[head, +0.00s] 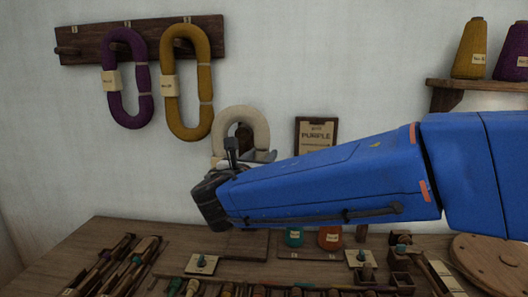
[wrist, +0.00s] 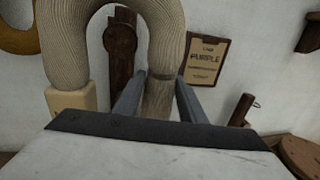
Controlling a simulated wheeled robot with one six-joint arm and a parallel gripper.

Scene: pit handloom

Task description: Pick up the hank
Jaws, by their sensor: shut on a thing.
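A cream hank (head: 243,115) is a thick upright loop in front of the wall, right of the yellow hank. Its lower part is hidden behind my arm in the head view. My gripper (head: 246,156) is shut on it. In the wrist view the right limb of the cream hank (wrist: 158,95) sits between the two fingers, and a tan label is on its left limb. A purple hank (head: 143,80) and a yellow hank (head: 205,75) with labels hang on the wooden peg rail (head: 80,43).
A dark wooden piece with a round knob (wrist: 120,37) is behind the cream loop; I cannot tell whether they touch. A card reading PURPLE (head: 316,133) hangs to the right. Yarn cones (head: 470,50) stand on a shelf. The bench (head: 95,240) below holds tools and bobbins.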

